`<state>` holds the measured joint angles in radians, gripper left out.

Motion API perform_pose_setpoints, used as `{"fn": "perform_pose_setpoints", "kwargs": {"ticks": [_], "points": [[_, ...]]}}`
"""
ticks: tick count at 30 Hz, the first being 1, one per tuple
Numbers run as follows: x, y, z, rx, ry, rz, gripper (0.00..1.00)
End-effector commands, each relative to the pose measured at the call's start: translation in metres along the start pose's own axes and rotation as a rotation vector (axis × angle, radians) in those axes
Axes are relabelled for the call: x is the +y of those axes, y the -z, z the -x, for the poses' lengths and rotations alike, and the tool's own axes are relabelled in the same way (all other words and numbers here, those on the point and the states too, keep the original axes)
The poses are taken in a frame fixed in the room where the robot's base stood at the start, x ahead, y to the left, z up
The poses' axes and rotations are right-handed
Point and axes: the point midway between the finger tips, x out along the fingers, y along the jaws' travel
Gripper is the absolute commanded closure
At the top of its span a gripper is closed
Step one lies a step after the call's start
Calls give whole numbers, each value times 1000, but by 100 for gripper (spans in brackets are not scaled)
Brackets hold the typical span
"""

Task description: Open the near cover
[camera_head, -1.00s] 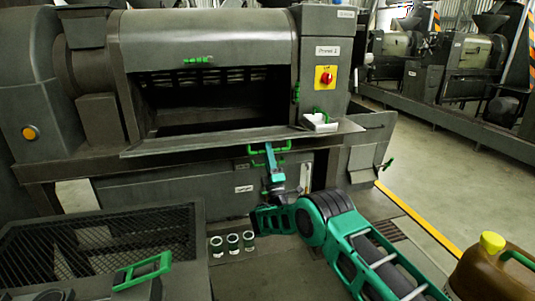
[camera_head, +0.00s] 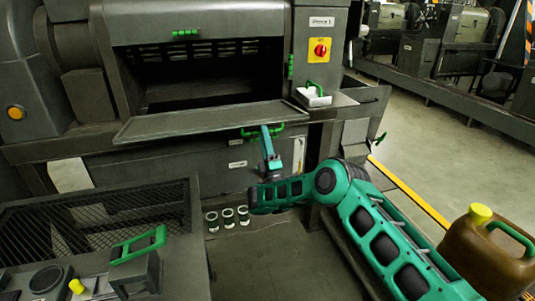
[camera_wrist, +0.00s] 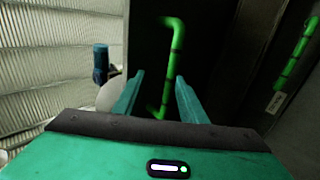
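The near press (camera_head: 200,22), labelled as Press 1, has a dark wide opening in its front. A flat dark flap, seemingly its cover (camera_head: 205,122), lies folded outward below this opening, with a green handle (camera_head: 262,130) at its front edge. My gripper (camera_head: 266,140) is at this handle, just under the flap's front right edge. In the wrist view my gripper (camera_wrist: 159,75) is open, and a green bar handle (camera_wrist: 177,55) shows between its two fingers. I cannot tell whether the fingers touch the handle.
A red knob on a yellow plate (camera_head: 319,48) and a white box (camera_head: 313,96) are right of the opening. Three small cups (camera_head: 228,216) stand below on the floor. A mesh-topped bin (camera_head: 95,218) is at left, a brown jug (camera_head: 485,252) at right. Open floor lies right.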

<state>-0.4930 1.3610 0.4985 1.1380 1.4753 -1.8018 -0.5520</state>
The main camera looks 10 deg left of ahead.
Motion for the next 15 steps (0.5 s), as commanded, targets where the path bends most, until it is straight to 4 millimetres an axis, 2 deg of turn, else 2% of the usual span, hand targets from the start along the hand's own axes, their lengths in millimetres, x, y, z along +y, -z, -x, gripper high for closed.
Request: {"fn": "perform_pose_setpoints", "kwargs": {"ticks": [15], "points": [[0,2,49,5,0,-3,69]]}}
